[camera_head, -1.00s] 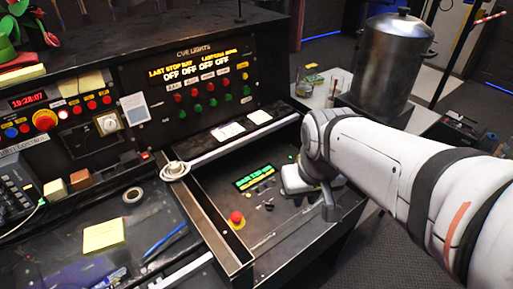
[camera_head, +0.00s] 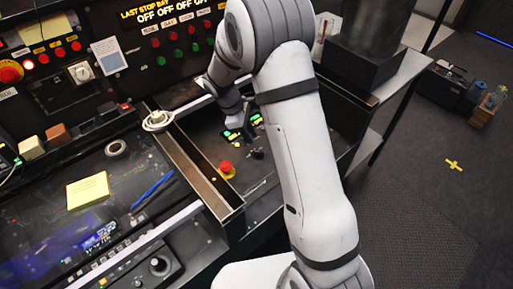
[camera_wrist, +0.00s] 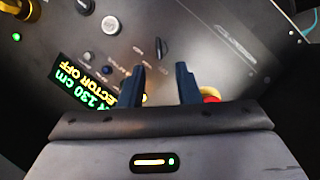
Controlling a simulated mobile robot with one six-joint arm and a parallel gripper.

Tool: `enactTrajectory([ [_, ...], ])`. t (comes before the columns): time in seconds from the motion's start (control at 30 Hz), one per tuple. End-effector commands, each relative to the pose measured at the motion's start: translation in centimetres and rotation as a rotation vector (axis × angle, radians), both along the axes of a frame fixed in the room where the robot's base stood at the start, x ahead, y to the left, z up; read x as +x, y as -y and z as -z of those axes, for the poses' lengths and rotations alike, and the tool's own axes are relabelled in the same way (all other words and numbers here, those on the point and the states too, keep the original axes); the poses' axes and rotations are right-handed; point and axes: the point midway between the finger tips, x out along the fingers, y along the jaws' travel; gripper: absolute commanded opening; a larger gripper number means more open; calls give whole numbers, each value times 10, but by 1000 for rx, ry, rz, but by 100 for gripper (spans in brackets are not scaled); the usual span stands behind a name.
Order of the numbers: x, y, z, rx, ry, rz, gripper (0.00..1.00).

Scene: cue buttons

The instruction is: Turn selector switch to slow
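The selector switch (camera_wrist: 161,47) looks like a black knob with a raised grip on the dark panel in the wrist view. It also shows as a small dark knob (camera_head: 257,153) in the head view. A lit display (camera_wrist: 90,92) reads "130 cm" and "SELECTOR OFF", upside down. My gripper (camera_wrist: 162,75) is open and empty, with its two dark fingers apart. The knob appears in line with the gap between the fingers, and I see no contact. In the head view my arm hides part of the panel, and my fingertips are hard to make out.
A red stop button (camera_wrist: 211,94) sits close to the right finger, partly hidden by it. It also shows in the head view (camera_head: 226,168). A silver button (camera_wrist: 110,25) is on the panel.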

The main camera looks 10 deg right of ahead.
Motion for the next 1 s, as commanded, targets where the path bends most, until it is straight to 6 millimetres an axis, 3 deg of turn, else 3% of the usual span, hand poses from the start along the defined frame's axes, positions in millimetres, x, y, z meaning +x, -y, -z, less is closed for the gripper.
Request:
enactTrajectory([
  [0.17, 4, -1, 17, -10, -20, -37, 30],
  [0.6, -3, 23, 74, -9, -20, -33, 30],
  [1.0, -4, 27, 83, -9, -18, -33, 30],
])
